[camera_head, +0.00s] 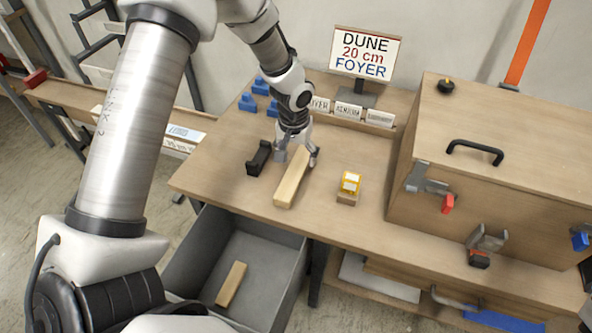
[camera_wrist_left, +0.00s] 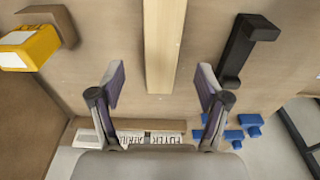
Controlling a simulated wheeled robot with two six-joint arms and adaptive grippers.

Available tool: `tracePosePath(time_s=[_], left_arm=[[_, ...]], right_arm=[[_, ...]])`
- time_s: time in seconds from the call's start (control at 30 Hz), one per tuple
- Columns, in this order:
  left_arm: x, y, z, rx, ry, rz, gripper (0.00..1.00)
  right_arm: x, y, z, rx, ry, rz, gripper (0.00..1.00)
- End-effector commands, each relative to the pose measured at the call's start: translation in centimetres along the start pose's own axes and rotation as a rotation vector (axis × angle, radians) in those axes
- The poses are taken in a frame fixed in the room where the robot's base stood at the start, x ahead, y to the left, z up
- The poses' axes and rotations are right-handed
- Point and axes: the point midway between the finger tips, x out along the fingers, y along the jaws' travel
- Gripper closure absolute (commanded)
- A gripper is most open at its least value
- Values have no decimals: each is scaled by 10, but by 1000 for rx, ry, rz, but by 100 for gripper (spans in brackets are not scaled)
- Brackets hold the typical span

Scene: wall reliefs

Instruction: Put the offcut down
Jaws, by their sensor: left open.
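A pale wooden offcut (camera_head: 291,180) lies on the workbench top (camera_head: 235,180). In the left wrist view the offcut (camera_wrist_left: 163,45) runs from the top edge down to between the fingertips. My left gripper (camera_head: 297,155) is open over its far end, one finger on each side, with gaps between the fingers and the wood. The left gripper also shows in the left wrist view (camera_wrist_left: 160,88). A second wooden piece (camera_head: 231,284) lies in the grey bin (camera_head: 196,243) below the bench. My right gripper is not in view.
A black holder (camera_head: 259,158) stands just left of the offcut. A yellow item on a wooden block (camera_head: 349,187) stands to its right. Blue blocks (camera_head: 248,102), label cards (camera_head: 348,110) and a sign (camera_head: 365,53) are behind. A large wooden box (camera_head: 490,150) fills the right side.

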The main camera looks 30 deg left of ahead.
Motion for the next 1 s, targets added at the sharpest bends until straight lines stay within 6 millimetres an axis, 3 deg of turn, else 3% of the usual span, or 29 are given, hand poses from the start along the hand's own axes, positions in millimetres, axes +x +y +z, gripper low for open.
tracePosePath(time_s=[0.4,0.67,0.7,0.9,0.97,1.0], left_arm=[[63,-6,4,1,-4,-1,24],[72,-5,3,1,-1,1,24],[72,-5,3,1,-1,1,27],[72,-5,3,1,-2,1,93],[72,-5,3,1,-2,1,93],[72,-5,3,1,-2,1,99]], right_arm=[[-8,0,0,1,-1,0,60],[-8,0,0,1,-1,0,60],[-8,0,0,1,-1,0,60],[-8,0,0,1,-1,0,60],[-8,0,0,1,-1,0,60],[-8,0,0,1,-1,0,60]])
